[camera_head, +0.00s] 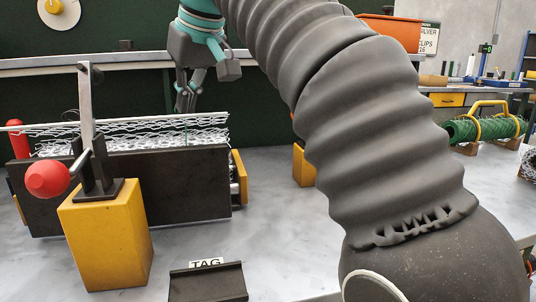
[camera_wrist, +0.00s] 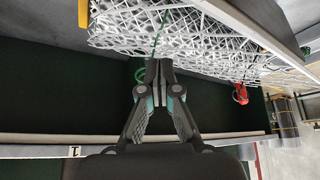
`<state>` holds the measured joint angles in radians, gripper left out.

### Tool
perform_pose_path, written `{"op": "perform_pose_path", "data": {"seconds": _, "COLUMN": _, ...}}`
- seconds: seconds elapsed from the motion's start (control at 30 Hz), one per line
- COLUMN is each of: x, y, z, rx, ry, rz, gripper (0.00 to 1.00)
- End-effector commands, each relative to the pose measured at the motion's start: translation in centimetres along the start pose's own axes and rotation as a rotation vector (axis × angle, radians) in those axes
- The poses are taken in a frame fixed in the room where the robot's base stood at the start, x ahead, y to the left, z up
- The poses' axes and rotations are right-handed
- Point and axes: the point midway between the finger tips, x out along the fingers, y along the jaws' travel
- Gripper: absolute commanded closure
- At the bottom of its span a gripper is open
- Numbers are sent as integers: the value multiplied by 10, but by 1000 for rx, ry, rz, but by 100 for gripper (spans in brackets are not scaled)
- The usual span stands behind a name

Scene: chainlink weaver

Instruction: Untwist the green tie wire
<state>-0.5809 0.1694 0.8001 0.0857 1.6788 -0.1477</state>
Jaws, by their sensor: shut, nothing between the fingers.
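The green tie wire (camera_wrist: 140,75) shows in the wrist view as a thin line over the white chainlink mesh, with a small loop beside my fingertips. In the head view the wire is a faint thin green line on the mesh (camera_head: 205,136), below my gripper. My gripper (camera_head: 186,108) points down at the mesh edge, its fingers together. In the wrist view my gripper (camera_wrist: 158,70) is shut with nothing between the fingers, and its tips are close to the wire loop. I cannot tell whether they touch it. The fingertips hide part of the wire.
A dark trough (camera_head: 140,185) holds the mesh on the grey bench. A yellow block (camera_head: 105,235) with a red-knobbed lever (camera_head: 47,179) stands in front at left. A dark holder with a TAG label (camera_head: 207,282) is at the front. A green mesh roll (camera_head: 490,130) lies at right.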

Motion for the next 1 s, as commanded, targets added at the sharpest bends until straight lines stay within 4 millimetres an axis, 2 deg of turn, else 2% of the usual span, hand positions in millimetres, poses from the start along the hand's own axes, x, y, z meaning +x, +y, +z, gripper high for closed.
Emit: {"op": "perform_pose_path", "data": {"seconds": 1.0, "x": 2, "y": 3, "z": -5, "rx": 0, "ry": 1, "rz": 0, "gripper": 100}}
